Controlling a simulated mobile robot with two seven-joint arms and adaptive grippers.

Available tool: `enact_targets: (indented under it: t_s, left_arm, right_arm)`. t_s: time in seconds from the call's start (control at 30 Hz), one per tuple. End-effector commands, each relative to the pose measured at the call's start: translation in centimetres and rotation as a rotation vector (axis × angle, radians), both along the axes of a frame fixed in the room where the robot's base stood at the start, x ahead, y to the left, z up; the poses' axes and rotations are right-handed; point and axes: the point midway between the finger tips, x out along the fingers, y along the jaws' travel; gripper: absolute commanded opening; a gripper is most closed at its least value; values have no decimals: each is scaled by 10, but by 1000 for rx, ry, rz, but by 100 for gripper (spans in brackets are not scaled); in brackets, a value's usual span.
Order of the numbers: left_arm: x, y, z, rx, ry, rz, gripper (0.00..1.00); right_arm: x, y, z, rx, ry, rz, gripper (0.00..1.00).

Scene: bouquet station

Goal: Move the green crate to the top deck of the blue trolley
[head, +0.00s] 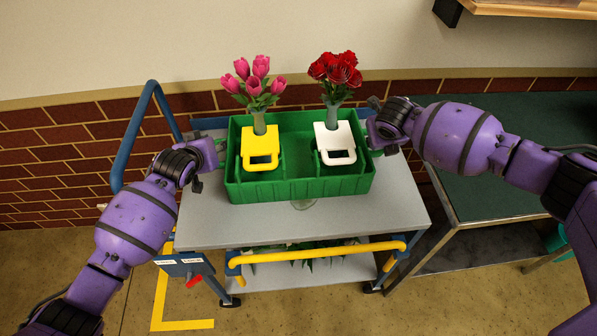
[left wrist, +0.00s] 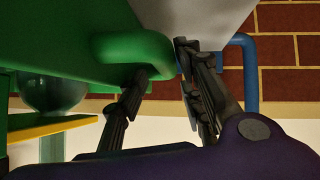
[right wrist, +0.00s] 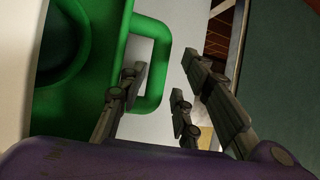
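The green crate (head: 300,188) appears to rest on the grey top deck (head: 385,212) of the blue trolley (head: 147,118). Inside it stand a yellow holder (head: 261,150) with pink tulips (head: 256,82) and a white holder (head: 334,143) with red roses (head: 336,72). My left gripper (head: 220,155) is at the crate's left handle; in the left wrist view its fingers (left wrist: 165,90) stand apart around the handle (left wrist: 152,50). My right gripper (head: 372,140) is at the right handle; in the right wrist view its fingers (right wrist: 155,100) are apart, with the handle bar (right wrist: 158,75) between them.
A yellow bar (head: 318,252) runs across the trolley's front above a lower shelf holding greenery. A green-topped table (head: 505,205) stands close on the right. A brick wall (head: 50,160) is behind. Bare deck shows in front of the crate.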

Motion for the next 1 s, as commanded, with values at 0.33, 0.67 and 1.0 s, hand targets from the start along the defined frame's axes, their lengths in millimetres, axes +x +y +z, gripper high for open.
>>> enact_targets:
  t_s: [0.33, 0.67, 1.0]
  left_arm:
    - [-11, 3, 3, 0, 4, 1, 35]
    - [-64, 9, 44, 1, 2, 1, 35]
    - [-95, 13, 70, 1, 1, 1, 35]
  right_arm:
    - [-2, -1, -3, -1, 5, -2, 35]
    - [-2, -1, -3, -2, 5, -2, 35]
    - [-2, -1, -2, -2, 4, -2, 35]
